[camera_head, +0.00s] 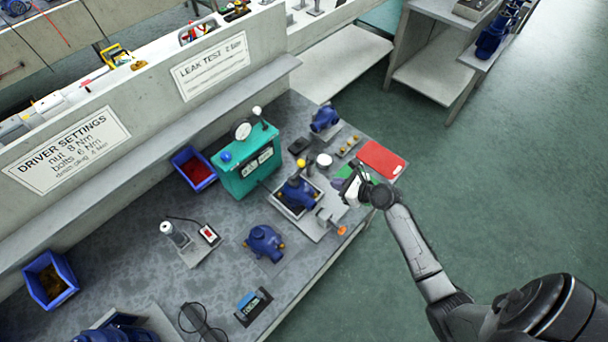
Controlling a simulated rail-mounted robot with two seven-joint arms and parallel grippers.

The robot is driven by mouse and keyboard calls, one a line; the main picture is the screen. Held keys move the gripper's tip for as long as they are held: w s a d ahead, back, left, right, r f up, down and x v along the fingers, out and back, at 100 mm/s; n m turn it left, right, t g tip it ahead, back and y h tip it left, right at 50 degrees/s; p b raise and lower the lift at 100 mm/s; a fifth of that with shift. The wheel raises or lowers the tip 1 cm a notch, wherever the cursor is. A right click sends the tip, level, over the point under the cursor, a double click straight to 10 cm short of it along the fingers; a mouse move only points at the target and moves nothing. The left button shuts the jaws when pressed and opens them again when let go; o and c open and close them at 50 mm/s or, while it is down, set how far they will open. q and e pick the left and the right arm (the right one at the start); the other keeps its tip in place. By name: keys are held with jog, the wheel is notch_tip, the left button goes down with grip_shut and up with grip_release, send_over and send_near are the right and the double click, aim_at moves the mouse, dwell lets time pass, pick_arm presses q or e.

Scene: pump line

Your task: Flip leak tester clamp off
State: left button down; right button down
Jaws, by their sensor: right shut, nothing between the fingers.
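The leak tester is a teal box (250,176) with a gauge on top, standing on the grey bench. In front of it, a blue pump (298,192) sits in a light metal fixture. A grey clamp with an orange-tipped handle (341,230) is at the fixture's front right; its exact lever position is too small to tell. My right gripper (346,190) is shut and empty, just right of the fixture and above the clamp handle in the picture. I cannot tell whether it touches anything. My left gripper is not in view.
A red pad (381,159) lies at the bench's right end. Another blue pump (325,117) stands behind the fixture and one (264,242) in front left. Blue bins (194,169) line the back. Open floor lies right of the bench.

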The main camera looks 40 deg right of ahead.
aim_at(300, 173)
jog(key=shift+m, duration=0.5)
jog(key=b+x, duration=0.3)
jog(key=x, duration=1)
jog(key=shift+f, duration=0.15)
jog(key=shift+w+a+f+b, duration=0.1)
jog(key=shift+w+f+b, duration=0.05)
jog(key=shift+w+b, duration=0.25)
